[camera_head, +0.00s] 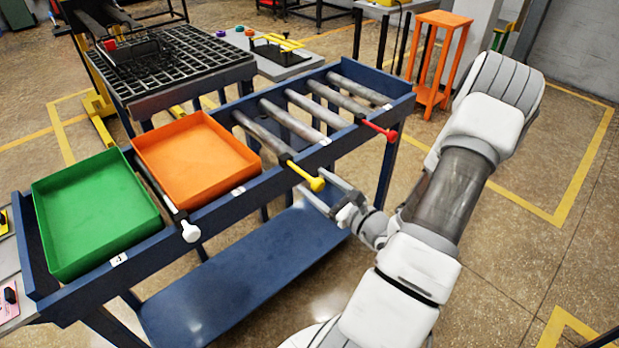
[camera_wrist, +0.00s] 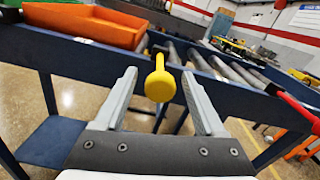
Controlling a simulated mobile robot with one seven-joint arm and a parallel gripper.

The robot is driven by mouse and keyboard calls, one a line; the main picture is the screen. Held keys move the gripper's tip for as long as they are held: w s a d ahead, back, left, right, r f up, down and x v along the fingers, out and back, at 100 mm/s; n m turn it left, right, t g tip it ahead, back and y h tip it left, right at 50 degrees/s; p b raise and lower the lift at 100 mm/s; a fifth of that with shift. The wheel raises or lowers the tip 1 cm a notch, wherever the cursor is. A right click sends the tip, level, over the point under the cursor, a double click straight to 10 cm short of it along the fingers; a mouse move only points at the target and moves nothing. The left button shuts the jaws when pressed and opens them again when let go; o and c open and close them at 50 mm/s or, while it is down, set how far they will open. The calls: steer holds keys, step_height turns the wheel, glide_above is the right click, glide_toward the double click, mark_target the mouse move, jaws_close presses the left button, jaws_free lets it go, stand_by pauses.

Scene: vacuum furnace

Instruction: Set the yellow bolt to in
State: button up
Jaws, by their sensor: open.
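The yellow bolt (camera_head: 306,176) sticks out from the front rail of the blue table. Its knob end is outside the rail, and its grey rod runs back between the orange tray and the rollers. In the wrist view the yellow knob (camera_wrist: 160,86) is in the middle, with its stem behind it. My gripper (camera_head: 333,190) is in front of the rail beside the knob. In the wrist view my gripper (camera_wrist: 160,100) is open, with one finger on each side of the knob and visible gaps between. It holds nothing.
A white-knobbed bolt (camera_head: 190,232) lies between the green tray (camera_head: 95,212) and the orange tray (camera_head: 195,157). A red-knobbed bolt (camera_head: 388,134) sticks out further right on the same blue table (camera_head: 150,256). An orange stand (camera_head: 435,62) is behind. The floor at right is clear.

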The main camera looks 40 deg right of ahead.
mark_target(300, 172)
steer(key=shift+w+a, duration=0.1)
steer(key=shift+w, duration=1.3)
jaws_close()
stand_by(0.4)
